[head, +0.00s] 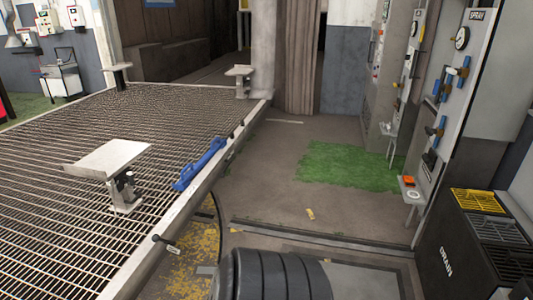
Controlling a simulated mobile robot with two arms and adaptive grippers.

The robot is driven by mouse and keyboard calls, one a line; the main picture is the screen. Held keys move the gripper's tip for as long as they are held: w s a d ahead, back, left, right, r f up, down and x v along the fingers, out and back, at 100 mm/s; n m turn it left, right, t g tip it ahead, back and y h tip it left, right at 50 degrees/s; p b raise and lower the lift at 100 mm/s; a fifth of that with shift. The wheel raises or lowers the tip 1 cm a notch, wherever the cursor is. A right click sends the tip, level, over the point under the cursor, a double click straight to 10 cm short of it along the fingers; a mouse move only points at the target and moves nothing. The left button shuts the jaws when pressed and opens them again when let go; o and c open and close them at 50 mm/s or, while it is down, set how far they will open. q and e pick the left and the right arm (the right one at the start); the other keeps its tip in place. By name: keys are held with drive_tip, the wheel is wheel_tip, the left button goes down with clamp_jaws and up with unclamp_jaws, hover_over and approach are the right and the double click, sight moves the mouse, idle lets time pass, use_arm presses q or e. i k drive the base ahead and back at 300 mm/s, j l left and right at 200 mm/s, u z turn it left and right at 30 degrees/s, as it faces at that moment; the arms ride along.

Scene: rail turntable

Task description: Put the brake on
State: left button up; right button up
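No part here is clearly labelled as the brake. A blue lever-like bar (200,165) lies along the near right edge of the grated deck (60,215), slanting up to the right. A small handle with a black knob (163,241) sticks out at the deck's edge below it; its label is too small to read. Neither of my grippers is in view.
Pale plates on posts (108,158) stand on the deck. Right are a wall panel with gauge and blue valves (445,95) and a black DRAIN bin (465,255). A dark ribbed shape (272,277) fills the bottom middle. Floor around a green mat (350,167) is mostly clear.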

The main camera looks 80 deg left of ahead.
sight(155, 238)
drive_tip(key=u, duration=3.65)
drive_tip(key=i+j+z, duration=0.15)
drive_tip(key=i, duration=0.3)
drive_tip(key=i+j+z, duration=0.15)
drive_tip(key=i, duration=0.25)
drive_tip(key=i+j+z, duration=0.15)
drive_tip(key=i, duration=0.3)
drive_tip(key=i+j+z, duration=0.15)
drive_tip(key=i, duration=0.25)
drive_tip(key=j, duration=0.1)
